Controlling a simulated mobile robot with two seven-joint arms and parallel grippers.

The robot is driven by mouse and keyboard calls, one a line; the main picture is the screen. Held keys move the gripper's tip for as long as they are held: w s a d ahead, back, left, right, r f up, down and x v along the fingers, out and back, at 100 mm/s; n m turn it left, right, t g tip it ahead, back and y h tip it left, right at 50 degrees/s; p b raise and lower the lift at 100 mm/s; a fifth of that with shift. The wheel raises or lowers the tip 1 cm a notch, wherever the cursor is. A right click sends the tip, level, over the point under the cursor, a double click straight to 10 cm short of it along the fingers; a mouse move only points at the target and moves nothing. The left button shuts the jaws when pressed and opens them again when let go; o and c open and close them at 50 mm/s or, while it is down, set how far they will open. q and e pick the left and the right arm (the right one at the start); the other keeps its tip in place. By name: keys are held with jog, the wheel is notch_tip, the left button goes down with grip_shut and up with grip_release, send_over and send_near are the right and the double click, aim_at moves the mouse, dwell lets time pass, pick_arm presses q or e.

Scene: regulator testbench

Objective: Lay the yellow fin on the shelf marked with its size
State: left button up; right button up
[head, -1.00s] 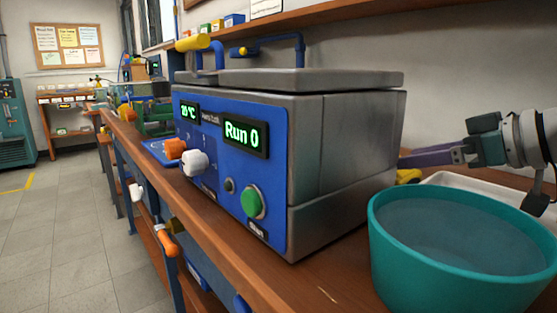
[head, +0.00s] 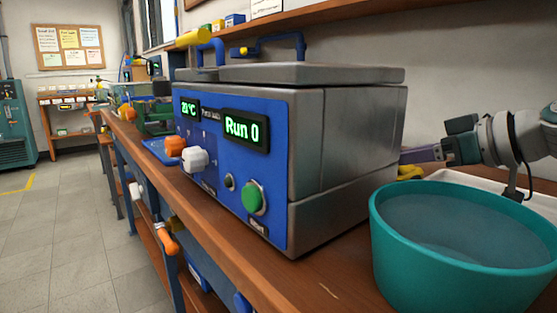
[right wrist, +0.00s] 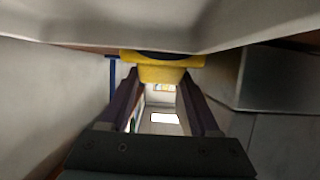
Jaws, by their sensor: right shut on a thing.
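My right gripper (right wrist: 160,85) has dark purple fingers, and a yellow piece (right wrist: 162,73) sits between their tips in the right wrist view. The piece has a wide bar and a narrower part; I take it to be the yellow fin. In the head view the right gripper (head: 415,156) reaches in from the right, its fingertips hidden behind the grey and blue bath. A yellow thing (head: 411,172) shows just below the fingers; I cannot tell if it is the held piece. My left gripper is not in view. No size marking on a shelf is readable.
The bath (head: 340,160) with its "Run 0" display fills the middle of the bench. A teal bowl of water (head: 450,275) stands at the right front, with a pale tray (head: 540,203) behind it. A wall shelf (head: 340,17) runs above. Open floor lies left.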

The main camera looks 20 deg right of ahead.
grip_shut()
jog(key=shift+r, duration=0.15)
